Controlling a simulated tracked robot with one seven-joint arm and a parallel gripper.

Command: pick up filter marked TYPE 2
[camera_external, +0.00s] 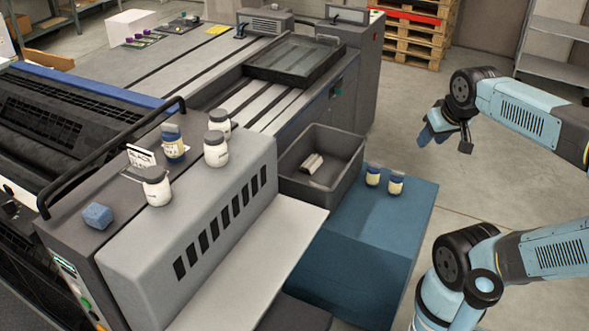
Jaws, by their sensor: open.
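No TYPE 2 marking can be read at this size, so I cannot tell which thing is the filter. Candidates are two small cream-and-blue cylinders, a left one (373,175) and a right one (396,184), standing upright side by side on the blue block (375,235). A pale, roughly cylindrical object (313,163) lies in the grey bin (338,184). A blue-and-cream container (173,143) stands on the grey machine top. My gripper (444,138) is open and empty, in the air right of and above the small cylinders, apart from everything.
A black rail (110,150) runs behind. The blue block's front part is clear.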

